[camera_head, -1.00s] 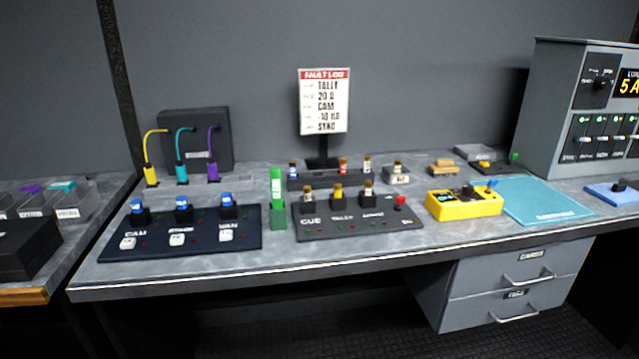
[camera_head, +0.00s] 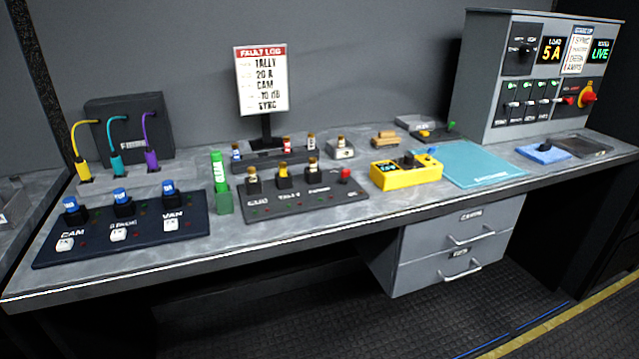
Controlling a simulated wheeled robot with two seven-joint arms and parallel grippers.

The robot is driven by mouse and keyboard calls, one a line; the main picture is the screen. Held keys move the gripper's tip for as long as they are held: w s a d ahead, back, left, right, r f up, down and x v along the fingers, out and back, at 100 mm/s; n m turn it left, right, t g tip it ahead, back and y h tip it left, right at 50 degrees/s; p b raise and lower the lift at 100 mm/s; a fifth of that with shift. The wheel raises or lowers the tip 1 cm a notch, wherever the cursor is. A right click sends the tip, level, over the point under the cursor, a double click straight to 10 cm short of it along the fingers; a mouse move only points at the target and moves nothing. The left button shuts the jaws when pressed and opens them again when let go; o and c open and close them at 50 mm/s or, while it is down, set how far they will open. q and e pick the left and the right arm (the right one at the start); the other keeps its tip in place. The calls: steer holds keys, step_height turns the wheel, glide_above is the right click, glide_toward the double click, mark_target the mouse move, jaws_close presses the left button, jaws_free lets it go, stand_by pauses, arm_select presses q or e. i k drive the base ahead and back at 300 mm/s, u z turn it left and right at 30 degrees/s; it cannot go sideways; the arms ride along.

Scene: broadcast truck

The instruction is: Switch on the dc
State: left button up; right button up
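A grey power cabinet (camera_head: 478,85) stands at the right rear of the bench. Neither of my grippers is in view.
On the bench (camera_head: 345,215) are a yellow tester (camera_head: 407,173), a teal mat (camera_head: 478,165), a blue pad (camera_head: 543,152), a CAM/VAN panel (camera_head: 125,228) and a second dark panel (camera_head: 300,200). A fault log sign (camera_head: 262,80) stands behind. Floor in front is clear.

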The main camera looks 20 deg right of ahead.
mark_target(345, 173)
steer(key=k, duration=1.35)
steer(key=z, duration=0.65)
steer(key=i, duration=1.2)
steer(key=u, duration=0.6)
steer(key=i, duration=0.65)
steer(key=u, duration=0.55)
